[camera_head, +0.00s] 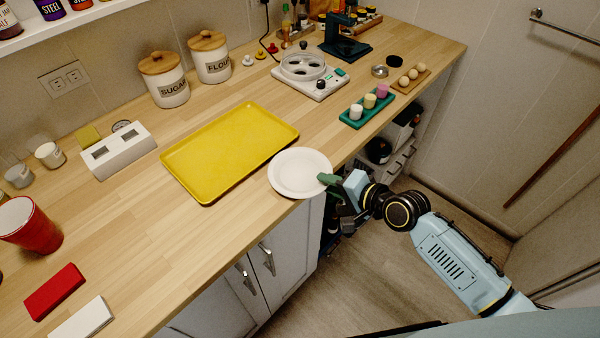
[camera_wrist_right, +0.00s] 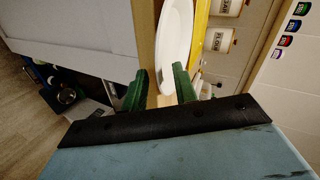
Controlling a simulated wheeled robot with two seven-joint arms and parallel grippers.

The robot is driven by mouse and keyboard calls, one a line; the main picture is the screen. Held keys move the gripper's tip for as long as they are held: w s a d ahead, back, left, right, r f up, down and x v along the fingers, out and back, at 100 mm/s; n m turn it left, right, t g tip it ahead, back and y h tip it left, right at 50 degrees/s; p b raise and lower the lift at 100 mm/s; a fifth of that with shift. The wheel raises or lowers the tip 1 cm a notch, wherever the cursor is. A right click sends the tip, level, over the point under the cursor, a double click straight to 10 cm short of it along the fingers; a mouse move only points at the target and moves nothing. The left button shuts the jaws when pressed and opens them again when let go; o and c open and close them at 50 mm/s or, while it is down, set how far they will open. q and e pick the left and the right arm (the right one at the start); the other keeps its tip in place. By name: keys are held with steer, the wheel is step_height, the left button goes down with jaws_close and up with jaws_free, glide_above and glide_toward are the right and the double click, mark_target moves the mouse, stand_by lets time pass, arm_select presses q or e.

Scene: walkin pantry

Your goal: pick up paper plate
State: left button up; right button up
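The white paper plate (camera_head: 299,172) lies on the wooden counter, at its front edge beside the yellow tray. My right gripper (camera_head: 331,187) is at the plate's right rim, one green finger overlapping that rim in the head view. In the right wrist view the two green fingers (camera_wrist_right: 162,82) stand apart, and the plate (camera_wrist_right: 174,42) shows edge-on beyond and between them. I cannot tell whether a finger touches the plate. The second finger is partly hidden in the head view. My left gripper is not in view.
The yellow tray (camera_head: 229,150) lies empty just left of the plate. A green holder with small cups (camera_head: 367,106) and a white device (camera_head: 310,76) stand farther back. Cabinet doors (camera_head: 264,262) are below the counter edge. The counter left of the tray has free room.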

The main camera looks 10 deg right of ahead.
jaws_close()
stand_by(0.4)
